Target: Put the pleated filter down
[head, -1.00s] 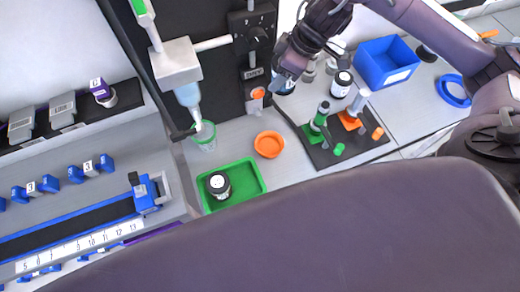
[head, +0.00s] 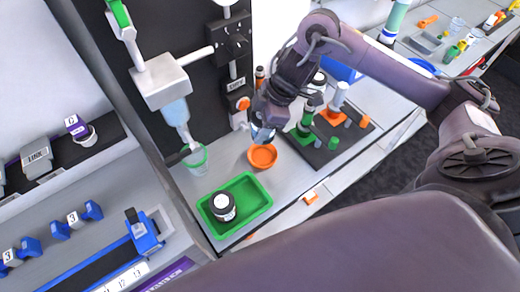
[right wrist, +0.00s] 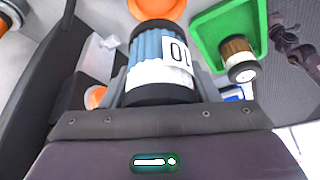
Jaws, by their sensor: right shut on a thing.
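My right gripper (head: 264,128) is shut on the pleated filter (right wrist: 160,62). The filter is a cylinder with blue pleats, black end caps and a white label marked 10 or 01.
A clear cup with a green rim (head: 196,160) stands under the dispenser nozzle. A dark mat (head: 312,155) with green and orange tools lies right of the dish.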

